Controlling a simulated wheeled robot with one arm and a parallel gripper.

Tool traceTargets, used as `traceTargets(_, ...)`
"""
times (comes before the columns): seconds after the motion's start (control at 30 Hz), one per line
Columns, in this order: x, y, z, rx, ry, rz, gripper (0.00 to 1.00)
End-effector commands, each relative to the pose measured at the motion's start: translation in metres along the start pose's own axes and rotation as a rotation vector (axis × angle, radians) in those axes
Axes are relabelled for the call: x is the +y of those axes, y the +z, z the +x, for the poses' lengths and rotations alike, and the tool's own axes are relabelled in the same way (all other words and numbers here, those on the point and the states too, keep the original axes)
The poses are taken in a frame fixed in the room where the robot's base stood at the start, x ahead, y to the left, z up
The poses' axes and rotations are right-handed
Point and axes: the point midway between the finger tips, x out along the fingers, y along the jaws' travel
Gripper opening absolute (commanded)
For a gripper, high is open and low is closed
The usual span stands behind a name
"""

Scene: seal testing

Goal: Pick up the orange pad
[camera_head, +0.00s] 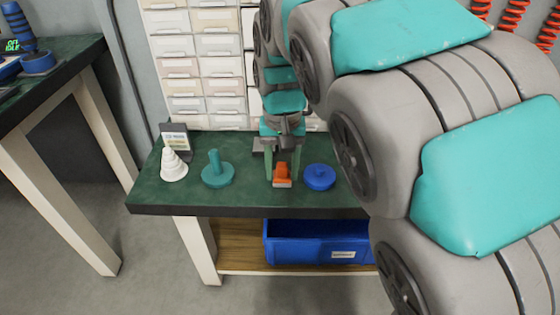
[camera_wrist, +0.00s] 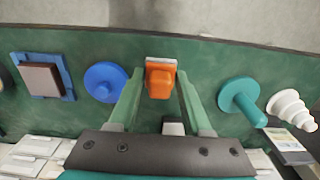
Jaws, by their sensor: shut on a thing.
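The orange pad (camera_head: 281,171) is a small orange block with a pale edge, at the front middle of the green-topped bench. In the wrist view the pad (camera_wrist: 160,80) sits between my two green fingertips. My gripper (camera_head: 282,177) points down over the bench and is shut on the pad, with one finger on each side; it also shows in the wrist view (camera_wrist: 159,76). I cannot tell whether the pad touches the bench top.
A blue disc (camera_head: 319,177) lies close right of the pad. A teal knobbed piece (camera_head: 217,172), a white stepped cone (camera_head: 173,167) and a small sign (camera_head: 175,138) stand left. A brown block on a blue base (camera_wrist: 41,77) shows in the wrist view. A blue bin (camera_head: 300,243) sits below.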

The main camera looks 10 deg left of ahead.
Motion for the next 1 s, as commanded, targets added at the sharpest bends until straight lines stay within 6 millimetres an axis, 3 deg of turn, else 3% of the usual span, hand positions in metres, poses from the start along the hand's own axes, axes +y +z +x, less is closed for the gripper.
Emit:
traceTargets(0.3, 0.01, 0.062, -0.006, 0.004, -0.001, -0.001, 0.0)
traceTargets(0.5, 0.015, 0.092, -0.008, 0.002, -0.001, 0.0, 0.0)
traceTargets(0.7, 0.018, 0.108, -0.01, 0.003, -0.001, -0.001, 0.0)
traceTargets(1.0, 0.019, 0.113, -0.01, 0.001, -0.001, -0.001, 0.0)
